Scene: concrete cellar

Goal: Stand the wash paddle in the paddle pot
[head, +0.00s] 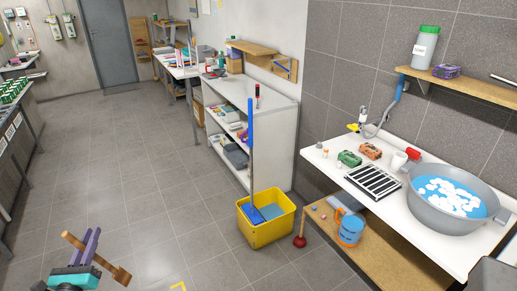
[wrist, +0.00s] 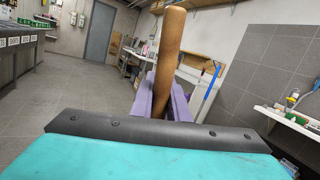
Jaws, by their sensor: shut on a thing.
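My gripper (head: 92,243), with purple fingers, is at the lower left of the head view, over open floor. It is shut on a brown wooden paddle (head: 113,269), which lies slantwise across the fingers. In the wrist view the paddle (wrist: 172,45) rises between the purple fingers (wrist: 165,100); its lower part is hidden. No pot is clearly marked as the paddle pot.
The white counter (head: 430,240) also holds a black-and-white rack (head: 373,182), green and orange blocks and a red roll. The floor between my gripper and the bucket is clear.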

